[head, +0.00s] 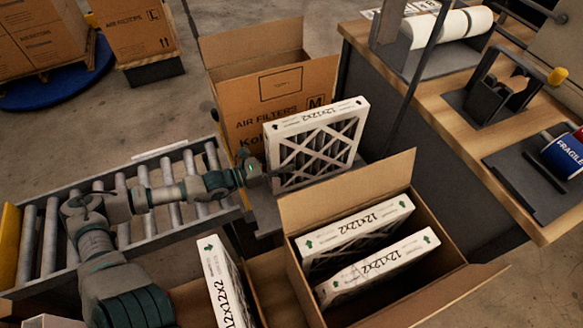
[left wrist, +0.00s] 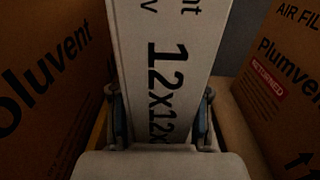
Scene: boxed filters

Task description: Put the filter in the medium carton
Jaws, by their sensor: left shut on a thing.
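The medium carton (head: 262,118), brown and marked AIR FILTERS and M, stands open with its flaps up at the upper middle of the head view. My left gripper (head: 262,174) is shut on a white-framed filter (head: 318,146) with a pleated, latticed face. The filter is held upright in front of the carton's right side and hides part of it. In the left wrist view, the filter's edge (left wrist: 162,60) with 12x12x print sits between the two fingers (left wrist: 161,122). My right gripper is not in view.
An open carton (head: 425,285) with two filters stands at the lower right. Another filter (head: 222,285) stands upright at the lower middle. A roller conveyor (head: 150,182) lies left, and a wooden workbench (head: 460,135) with tools lies right.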

